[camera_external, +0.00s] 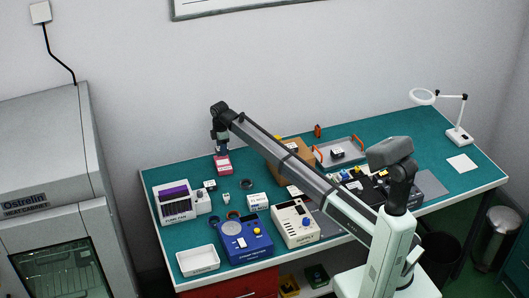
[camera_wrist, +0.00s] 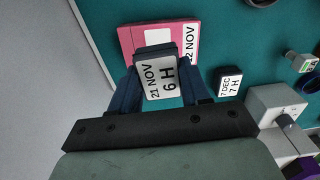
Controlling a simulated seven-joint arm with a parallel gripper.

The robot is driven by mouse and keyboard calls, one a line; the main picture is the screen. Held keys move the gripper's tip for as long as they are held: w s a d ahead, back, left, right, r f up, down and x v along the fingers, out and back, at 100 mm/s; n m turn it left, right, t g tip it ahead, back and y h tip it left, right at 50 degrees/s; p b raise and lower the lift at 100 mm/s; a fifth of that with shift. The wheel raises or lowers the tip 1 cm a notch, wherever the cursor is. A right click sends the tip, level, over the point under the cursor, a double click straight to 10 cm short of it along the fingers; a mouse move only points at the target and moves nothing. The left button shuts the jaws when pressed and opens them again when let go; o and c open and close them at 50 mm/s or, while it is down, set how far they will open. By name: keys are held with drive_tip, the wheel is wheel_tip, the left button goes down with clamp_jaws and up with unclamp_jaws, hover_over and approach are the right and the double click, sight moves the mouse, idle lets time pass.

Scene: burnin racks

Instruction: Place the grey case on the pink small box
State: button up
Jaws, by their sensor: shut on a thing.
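The grey case (camera_wrist: 158,77) has a white label reading "21 NOV 6 H" and sits between my gripper's fingers (camera_wrist: 160,88) in the wrist view. My gripper (camera_external: 221,150) is shut on it, pointing down at the far left of the table. The pink small box (camera_external: 223,165) lies flat on the table below my gripper. In the wrist view the pink box (camera_wrist: 130,40) shows behind the case, with a label reading "22 NOV". The case overlaps the box in that view; I cannot tell whether they touch.
A small dark case (camera_wrist: 228,86) labelled "7 DEC 7 H" lies right of the pink box. A white rack (camera_external: 176,207) with purple contents stands nearer the front. A blue instrument (camera_external: 245,240) and a beige one (camera_external: 295,224) stand at the front.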

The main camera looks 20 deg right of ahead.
sight(222, 162)
drive_tip(key=shift+f, duration=2.65)
drive_tip(key=shift+f, duration=0.1)
drive_tip(key=o, duration=1.1)
wheel_tip(222, 162, up, 12)
drive_tip(key=shift+r, duration=0.15)
